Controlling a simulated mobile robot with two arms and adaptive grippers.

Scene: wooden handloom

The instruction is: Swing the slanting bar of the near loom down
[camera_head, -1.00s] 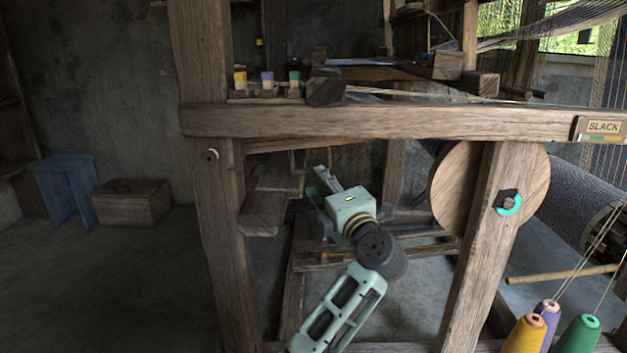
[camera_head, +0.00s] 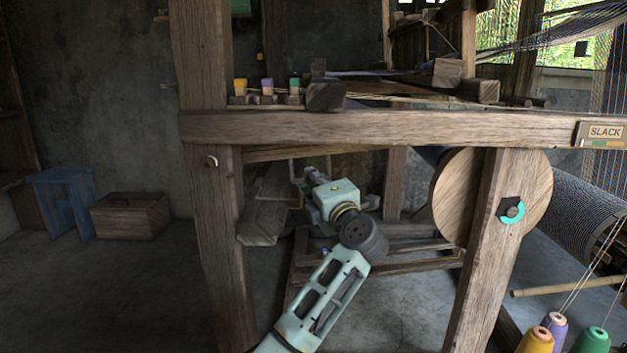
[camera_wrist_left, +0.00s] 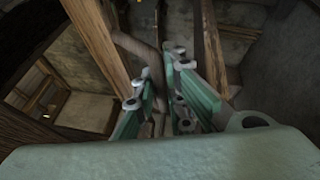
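The near loom (camera_head: 400,126) is a weathered wooden frame with a long front rail and upright posts. My left gripper (camera_head: 312,178) is under that rail, inside the frame, reaching away from me. In the left wrist view its two green fingers (camera_wrist_left: 160,108) stand apart, with a gap between them. A rounded brown bar (camera_wrist_left: 140,48) runs at a slant just beyond the fingertips; I cannot tell whether it is the slanting bar or whether they touch it. A straight wooden beam (camera_wrist_left: 97,45) slants past on the left. My right gripper is not in view.
The left post (camera_head: 220,240) stands left of my arm. Slanted boards (camera_head: 266,205) lie close left of the gripper. Thread cones (camera_head: 553,328) stand at lower right. Open floor lies left.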

